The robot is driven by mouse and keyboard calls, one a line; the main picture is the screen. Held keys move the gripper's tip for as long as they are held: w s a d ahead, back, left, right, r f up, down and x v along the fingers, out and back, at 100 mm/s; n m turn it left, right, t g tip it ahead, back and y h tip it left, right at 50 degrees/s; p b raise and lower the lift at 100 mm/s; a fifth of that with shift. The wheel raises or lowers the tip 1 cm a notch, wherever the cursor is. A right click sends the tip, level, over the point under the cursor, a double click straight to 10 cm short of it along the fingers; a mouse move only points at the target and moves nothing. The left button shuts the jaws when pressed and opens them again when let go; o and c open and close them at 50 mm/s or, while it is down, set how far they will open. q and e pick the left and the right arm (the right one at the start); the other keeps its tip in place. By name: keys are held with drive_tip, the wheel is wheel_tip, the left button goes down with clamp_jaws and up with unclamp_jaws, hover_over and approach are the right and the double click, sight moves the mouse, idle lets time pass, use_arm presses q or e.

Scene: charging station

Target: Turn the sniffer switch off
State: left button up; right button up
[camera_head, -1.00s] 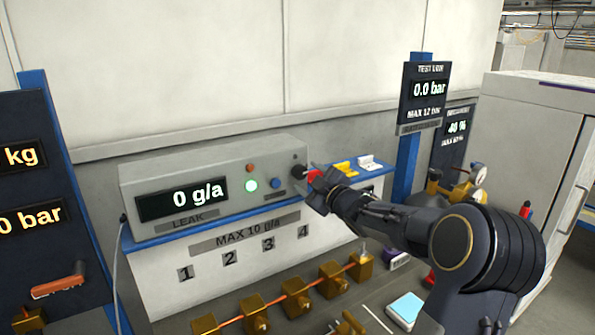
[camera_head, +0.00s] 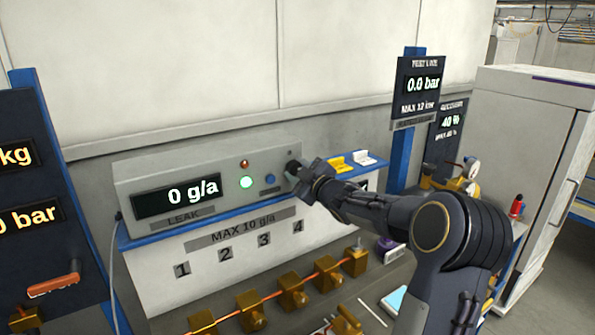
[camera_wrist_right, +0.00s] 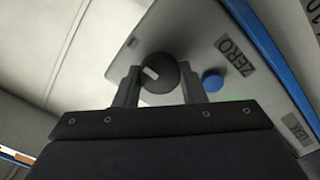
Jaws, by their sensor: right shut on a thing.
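The sniffer unit (camera_head: 150,176) is a grey box with a lit display reading 0 g/a, a glowing green lamp (camera_head: 246,182), a small red lamp (camera_head: 244,164) and a blue button (camera_head: 270,178). Its black round switch knob (camera_head: 292,166) is at the right end of the front face. In the right wrist view the knob (camera_wrist_right: 158,73) carries a pale mark and sits between the two fingers. My right gripper (camera_wrist_right: 160,88) is shut on the knob; in the head view it (camera_head: 298,172) partly covers it. My left gripper is not in view.
The unit stands on a white bench with a blue edge, with numbered places. Brass fittings (camera_head: 292,290) line the bench's lower front. Yellow (camera_head: 340,164) and white (camera_head: 364,158) items lie right of the unit. A blue post (camera_head: 398,165) with displays stands beyond my right arm.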

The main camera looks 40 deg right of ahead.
drive_tip(key=shift+f, duration=0.1)
drive_tip(key=n+b, duration=0.3)
drive_tip(key=shift+f, duration=0.15)
drive_tip(key=n+b, duration=0.3)
drive_tip(key=n, duration=0.1)
drive_tip(key=shift+n+b, duration=0.35)
drive_tip(key=shift+n, duration=0.05)
drive_tip(key=n+b, duration=0.3)
drive_tip(key=n, duration=0.2)
drive_tip(key=shift+n+b, duration=1)
drive_tip(key=shift+n, duration=1.5)
drive_tip(key=o, duration=1)
